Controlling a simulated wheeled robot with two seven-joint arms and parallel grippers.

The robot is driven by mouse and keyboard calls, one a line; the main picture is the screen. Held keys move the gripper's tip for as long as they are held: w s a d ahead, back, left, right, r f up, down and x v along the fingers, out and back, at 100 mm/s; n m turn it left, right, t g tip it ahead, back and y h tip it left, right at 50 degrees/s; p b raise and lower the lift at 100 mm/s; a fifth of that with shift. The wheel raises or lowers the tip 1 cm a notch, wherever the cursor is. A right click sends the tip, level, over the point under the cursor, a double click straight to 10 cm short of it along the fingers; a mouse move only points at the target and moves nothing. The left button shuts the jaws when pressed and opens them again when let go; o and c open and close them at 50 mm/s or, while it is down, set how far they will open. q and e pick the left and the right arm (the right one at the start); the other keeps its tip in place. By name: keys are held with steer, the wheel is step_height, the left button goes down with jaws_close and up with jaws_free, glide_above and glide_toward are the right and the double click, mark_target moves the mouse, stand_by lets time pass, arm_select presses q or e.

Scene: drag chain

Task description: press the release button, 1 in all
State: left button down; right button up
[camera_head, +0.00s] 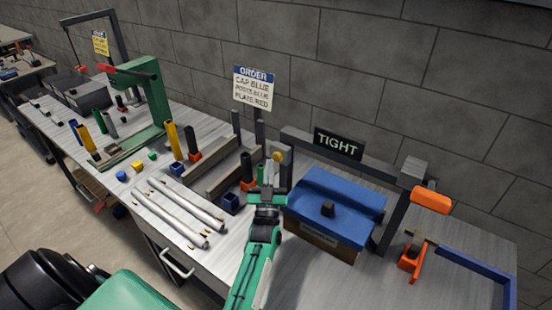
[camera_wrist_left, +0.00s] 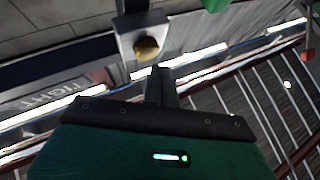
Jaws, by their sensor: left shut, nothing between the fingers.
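The release button is a round yellow-gold knob (camera_head: 278,156) on a pale plate fixed to a dark upright at the left end of the frame with the "TIGHT" sign. In the left wrist view the button (camera_wrist_left: 146,47) sits on its pale plate just beyond my fingertips. My left gripper (camera_head: 269,175) is shut and empty, with its narrow fingers just in front of and below the button. In the left wrist view the shut fingers (camera_wrist_left: 160,82) point toward the plate. A small gap seems to show there; I cannot tell contact for sure. My right gripper is not in view.
A blue-topped box (camera_head: 335,205) stands right of my left gripper under the dark "TIGHT" sign (camera_head: 338,144). An orange-handled clamp (camera_head: 412,260) and blue bar (camera_head: 475,265) lie farther right. Pale rails (camera_head: 180,210), a dark blue cup (camera_head: 231,203) and a green press (camera_head: 155,95) are left.

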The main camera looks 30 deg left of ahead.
arm_select(q)
steer(key=shift+w, duration=0.15)
steer(key=shift+w, duration=0.3)
stand_by(0.5)
steer(key=shift+w+b, duration=0.45)
steer(key=shift+b, duration=0.05)
steer(key=shift+r, duration=0.1)
stand_by(0.4)
steer(key=shift+s+p, duration=0.4)
steer(key=shift+s, duration=0.5)
